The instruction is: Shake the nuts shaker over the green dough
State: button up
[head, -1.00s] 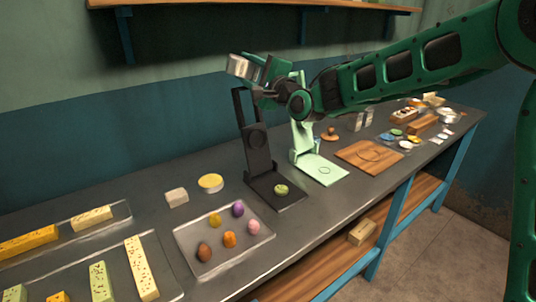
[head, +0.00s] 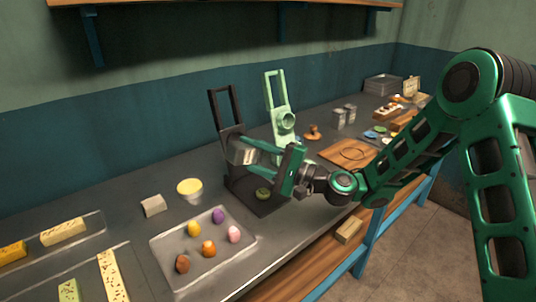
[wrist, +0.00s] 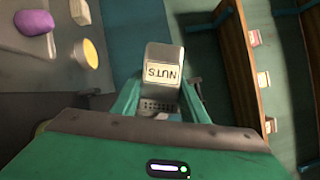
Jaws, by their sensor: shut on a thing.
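My gripper (head: 250,151) is shut on the nuts shaker (head: 243,150), a grey metal box. In the wrist view the shaker (wrist: 165,62) sits between the fingers, its white "NUTS" label upside down and a perforated face towards the palm. In the head view the shaker lies tilted on its side, in front of the upright part of the black press (head: 228,120). The green dough (head: 263,193) is a small round lump on the black press's base, below my gripper and the shaker, with a visible gap between.
A light green press (head: 277,95) stands behind my gripper. A tray (head: 163,246) of coloured dough balls, a yellow-topped bowl (head: 190,190) and a pale block (head: 153,205) are to the left. A wooden board (head: 350,152) and two metal shakers (head: 344,115) are at the right.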

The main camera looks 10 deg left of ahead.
aim_at(241, 147)
jog(key=shift+s+d+n+g, duration=0.35)
jog(key=shift+d+n+g, duration=0.05)
jog(key=shift+d, duration=0.15)
jog(key=shift+s+a+r+n+g, duration=0.15)
jog(key=shift+r+n+g, duration=0.25)
jog(key=shift+n, duration=0.8)
jog(key=r+n+g+h, duration=0.1)
jog(key=n, duration=0.3)
jog(key=s+a+r+n+g+h, duration=0.1)
jog(key=r+n, duration=0.1)
jog(key=n, duration=0.1)
jog(key=s+a+r+n+h, duration=0.1)
jog(key=r+n, duration=0.1)
jog(key=n, duration=0.2)
jog(key=shift+s+r+n+g+h, duration=0.1)
jog(key=shift+r+n+g+h, duration=0.1)
jog(key=shift+n+g+h, duration=0.15)
jog(key=n, duration=0.1)
jog(key=r+n+h, duration=0.1)
jog(key=n, duration=0.1)
jog(key=s+r+n+h, duration=0.1)
jog(key=shift+a+r+n, duration=0.25)
jog(key=shift+a+n, duration=0.1)
jog(key=shift+s+a+r+n+t+h, duration=0.1)
jog(key=shift+r+n+t+h, duration=0.3)
jog(key=shift+n, duration=0.2)
jog(key=shift+s+a+r+n+t+h, duration=0.1)
jog(key=shift+r+n+t+h, duration=0.2)
jog(key=shift+n, duration=0.3)
jog(key=shift+f, duration=0.15)
